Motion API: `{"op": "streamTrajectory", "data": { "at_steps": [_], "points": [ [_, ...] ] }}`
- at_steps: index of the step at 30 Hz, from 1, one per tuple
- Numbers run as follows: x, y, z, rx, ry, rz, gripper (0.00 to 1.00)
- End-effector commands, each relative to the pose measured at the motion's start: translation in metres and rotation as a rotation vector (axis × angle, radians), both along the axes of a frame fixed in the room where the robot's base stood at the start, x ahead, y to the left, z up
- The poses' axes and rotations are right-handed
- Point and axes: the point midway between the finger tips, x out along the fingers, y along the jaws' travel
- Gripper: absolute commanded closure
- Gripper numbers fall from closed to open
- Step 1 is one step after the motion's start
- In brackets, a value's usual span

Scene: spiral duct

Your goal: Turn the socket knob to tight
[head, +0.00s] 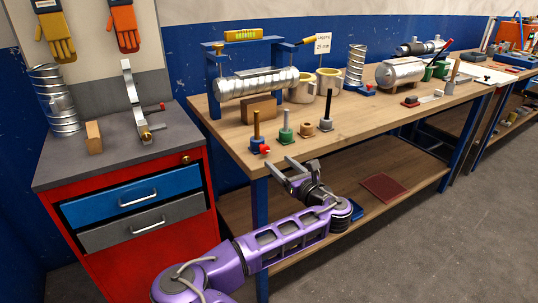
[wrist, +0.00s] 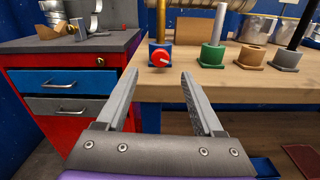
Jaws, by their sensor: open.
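The red socket knob (head: 266,150) sits on the front of a small blue base at the near left corner of the workbench. A brass-coloured post rises from that base. In the wrist view the knob (wrist: 160,57) faces me, with a white mark running roughly sideways across it. My gripper (head: 278,163) is open and empty, just in front of the bench edge and a little below the knob. In the wrist view the knob appears beyond and between the tips of my gripper (wrist: 159,73), not touching them.
A green socket (head: 286,134), a brown one (head: 307,128) and a grey one (head: 326,122) stand to the right of the knob. A red cabinet (head: 120,262) is at left. A spiral duct (head: 258,83) lies behind. The bench top (head: 375,112) has some clear room.

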Motion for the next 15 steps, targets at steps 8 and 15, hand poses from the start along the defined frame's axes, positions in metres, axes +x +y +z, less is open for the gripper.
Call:
{"op": "streamTrajectory", "data": {
  "at_steps": [8,15],
  "points": [
    [0.043,0.029,0.000,0.000,0.000,0.002,0.31],
    [0.057,0.038,0.000,0.001,0.001,-0.001,0.31]
  ]
}}
